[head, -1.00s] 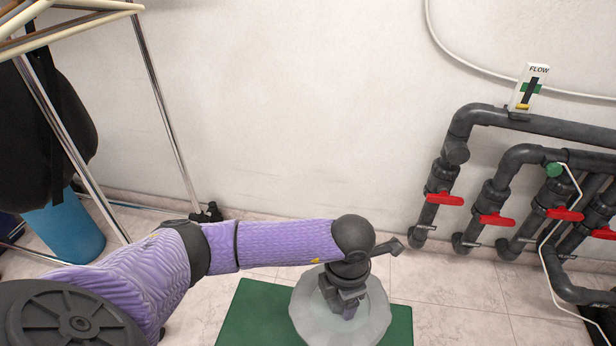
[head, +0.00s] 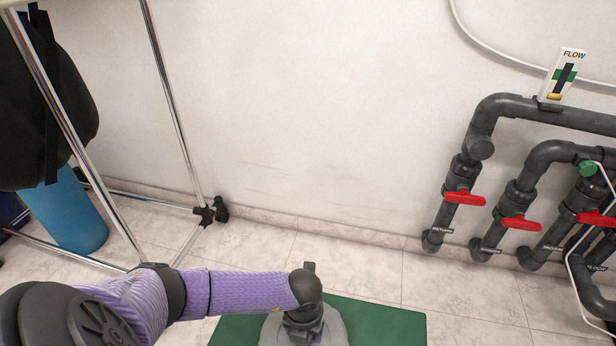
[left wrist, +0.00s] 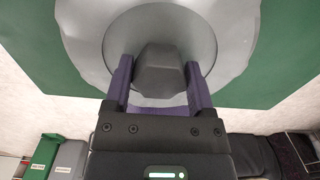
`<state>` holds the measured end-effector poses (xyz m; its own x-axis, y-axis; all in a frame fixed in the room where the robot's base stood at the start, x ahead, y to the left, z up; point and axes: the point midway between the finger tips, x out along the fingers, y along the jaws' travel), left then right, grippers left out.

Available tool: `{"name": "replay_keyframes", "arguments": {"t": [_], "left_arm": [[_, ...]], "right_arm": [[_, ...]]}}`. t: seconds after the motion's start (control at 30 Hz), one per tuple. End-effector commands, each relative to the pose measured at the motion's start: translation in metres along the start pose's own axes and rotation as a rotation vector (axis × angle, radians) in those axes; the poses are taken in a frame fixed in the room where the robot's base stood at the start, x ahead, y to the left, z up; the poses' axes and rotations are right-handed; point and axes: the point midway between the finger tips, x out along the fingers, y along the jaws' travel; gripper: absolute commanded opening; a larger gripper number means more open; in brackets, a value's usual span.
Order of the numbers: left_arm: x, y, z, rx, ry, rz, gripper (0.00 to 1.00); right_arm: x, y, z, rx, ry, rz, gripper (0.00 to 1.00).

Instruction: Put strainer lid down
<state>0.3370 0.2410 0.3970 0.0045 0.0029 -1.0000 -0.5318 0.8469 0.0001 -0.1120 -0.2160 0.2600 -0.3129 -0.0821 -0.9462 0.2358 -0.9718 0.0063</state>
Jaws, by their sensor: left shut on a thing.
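The strainer lid (head: 335,328) is a round, translucent grey disc with a dark knob. In the head view it is at the bottom edge, over the green mat (head: 395,325), and partly cut off. My left gripper (head: 301,335) reaches down onto it from above. In the left wrist view the gripper's two fingers (left wrist: 158,85) stand on either side of the dark knob (left wrist: 162,68), shut on it. The lid's pale rim (left wrist: 232,35) spreads around the knob with the green mat (left wrist: 275,60) behind it. I cannot tell whether the lid touches the mat. My right gripper is not in view.
Dark pipes with red valve handles (head: 464,197) stand along the wall at right. A chrome rack (head: 172,100) with a black bag (head: 50,110) and a blue cylinder (head: 65,218) stands at left. The tiled floor (head: 370,270) behind the mat is clear.

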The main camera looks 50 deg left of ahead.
Motion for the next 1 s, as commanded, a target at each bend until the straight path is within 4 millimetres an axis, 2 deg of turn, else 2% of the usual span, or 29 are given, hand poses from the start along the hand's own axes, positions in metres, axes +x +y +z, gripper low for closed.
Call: {"name": "replay_keyframes", "arguments": {"t": [0.27,0.3,0.4,0.73,0.8,0.87,1.0], "left_arm": [[0.0,0.0,0.0,0.001,-0.001,0.0,0.0],[0.0,0.0,0.0,0.001,-0.001,0.0,0.77],[0.0,0.0,0.0,0.001,-0.001,0.0,0.98],[-0.004,0.0,0.0,0.001,-0.001,0.0,1.0],[-0.016,-0.001,0.001,0.001,-0.005,-0.002,1.0],[-0.03,-0.001,0.001,0.001,-0.007,-0.004,1.0],[-0.072,-0.001,0.002,0.001,-0.01,-0.006,1.0]], "right_arm": [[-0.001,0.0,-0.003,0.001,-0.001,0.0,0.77],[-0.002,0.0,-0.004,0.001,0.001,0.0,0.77],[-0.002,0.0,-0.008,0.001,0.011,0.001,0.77],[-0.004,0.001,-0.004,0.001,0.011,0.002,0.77],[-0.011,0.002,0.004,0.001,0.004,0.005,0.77],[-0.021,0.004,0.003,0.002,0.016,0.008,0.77],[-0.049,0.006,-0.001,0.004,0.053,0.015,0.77]]}}
